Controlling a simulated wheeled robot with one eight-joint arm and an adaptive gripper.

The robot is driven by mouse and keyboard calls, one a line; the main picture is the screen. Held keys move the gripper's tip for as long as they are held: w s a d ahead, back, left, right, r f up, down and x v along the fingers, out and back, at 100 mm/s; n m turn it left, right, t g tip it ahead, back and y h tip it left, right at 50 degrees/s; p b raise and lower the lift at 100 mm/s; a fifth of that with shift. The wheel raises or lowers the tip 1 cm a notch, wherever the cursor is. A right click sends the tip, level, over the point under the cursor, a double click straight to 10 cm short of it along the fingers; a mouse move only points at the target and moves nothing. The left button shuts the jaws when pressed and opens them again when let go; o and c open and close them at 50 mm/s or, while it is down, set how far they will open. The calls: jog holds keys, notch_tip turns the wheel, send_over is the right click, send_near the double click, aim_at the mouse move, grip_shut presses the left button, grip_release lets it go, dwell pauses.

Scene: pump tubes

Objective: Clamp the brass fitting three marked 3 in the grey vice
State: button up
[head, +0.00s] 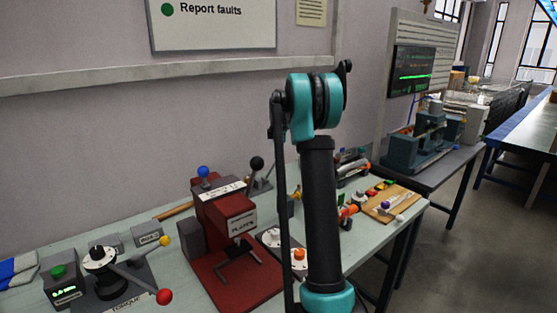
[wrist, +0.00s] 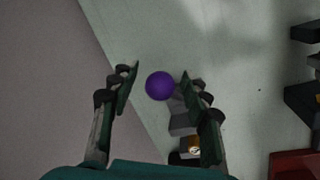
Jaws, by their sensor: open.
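My gripper (wrist: 158,74) is open in the wrist view, its two dark fingers apart with nothing held between them. A purple ball or knob (wrist: 160,86) shows between the fingers in the picture; its distance from them is unclear. A small brass-coloured piece (wrist: 194,149) lies below it, beside the right finger, in or on a dark block; no mark is readable. Grey blocks (wrist: 182,122) sit just above that piece, partly behind the right finger. I cannot tell whether they belong to the grey vice. In the head view my arm stands in the middle and my gripper is out of sight.
A red press (head: 225,220) stands on the pale bench left of my arm. A lever device with red and yellow knobs (head: 164,296) is at front left. A wooden board (head: 403,205) with small items lies at right. The bench's upper middle is clear in the wrist view.

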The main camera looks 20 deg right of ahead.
grip_shut()
jog(key=shift+a+r, duration=0.1)
dwell(0.4)
jog(key=a+r+h, duration=0.1)
jog(key=s+a+t+h, duration=0.1)
jog(key=a+h, duration=0.1)
jog(key=shift+s+r, duration=0.1)
jog(key=shift+r, duration=0.3)
jog(key=shift+s+a+r+n+t+h, duration=0.1)
jog(key=shift+s+a+r+t+h, duration=0.1)
jog(key=shift+a+t+h, duration=0.3)
jog(key=shift+s+a+r+n+t+h, duration=0.15)
jog(key=shift+s+a+t+h, duration=0.1)
jog(key=shift+a+h, duration=0.5)
jog(key=shift+s+a+r+n+t+h, duration=0.1)
jog(key=shift+s+a+r+t+h, duration=0.1)
jog(key=shift+a+t+h, duration=0.4)
jog(key=shift+d+g, duration=0.2)
jog(key=shift+g, duration=0.05)
grip_release()
jog(key=shift+f, duration=0.1)
